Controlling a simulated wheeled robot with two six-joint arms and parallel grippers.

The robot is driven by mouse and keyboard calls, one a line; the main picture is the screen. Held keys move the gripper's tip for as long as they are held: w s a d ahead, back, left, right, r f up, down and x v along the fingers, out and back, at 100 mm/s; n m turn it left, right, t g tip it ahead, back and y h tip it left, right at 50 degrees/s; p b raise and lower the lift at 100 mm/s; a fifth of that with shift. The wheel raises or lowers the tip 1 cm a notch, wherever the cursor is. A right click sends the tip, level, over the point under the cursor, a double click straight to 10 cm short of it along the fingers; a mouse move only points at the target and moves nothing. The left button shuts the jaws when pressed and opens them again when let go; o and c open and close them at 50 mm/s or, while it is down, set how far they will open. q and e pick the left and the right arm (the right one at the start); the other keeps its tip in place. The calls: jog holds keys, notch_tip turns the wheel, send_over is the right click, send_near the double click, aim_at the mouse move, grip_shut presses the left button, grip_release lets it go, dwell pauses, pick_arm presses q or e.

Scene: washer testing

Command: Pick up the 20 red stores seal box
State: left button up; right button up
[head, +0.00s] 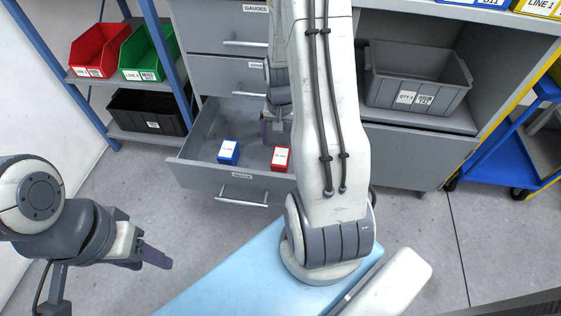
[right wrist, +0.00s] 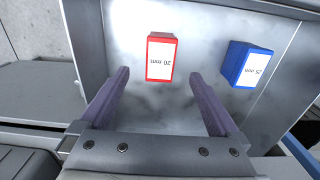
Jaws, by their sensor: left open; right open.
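The red seal box (head: 280,159) with a white label sits in the open bottom drawer (head: 191,150). In the right wrist view the red box (right wrist: 161,57) reads "20 mm" and lies ahead of and between my right gripper's fingers. My right gripper (right wrist: 164,92) is open and empty, with a gap before the box. In the head view my right arm partly hides that gripper (head: 274,132), which is over the drawer behind the box. My left gripper (head: 150,257) is open at the lower left, away from the drawer.
A blue box (head: 228,152) stands in the same drawer, left of the red one; in the right wrist view the blue box (right wrist: 247,65) reads "25 mm". Drawer walls surround both boxes. Red (head: 98,50) and green (head: 148,52) bins stand on the left rack; a grey bin (head: 416,78) stands right.

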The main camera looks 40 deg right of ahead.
aim_at(280, 156)
notch_tip(280, 156, down, 5)
jog(key=shift+r+b, duration=0.2)
jog(key=shift+b, duration=0.7)
jog(key=f+b, duration=0.1)
jog(key=f, duration=0.1)
jog(key=f+b, duration=0.2)
jog(key=f, duration=0.1)
jog(key=shift+w+d, duration=0.15)
jog(key=shift+w, duration=0.05)
jog(key=shift+r, duration=0.15)
jog(key=shift+r, duration=0.1)
jog(key=c, duration=1.5)
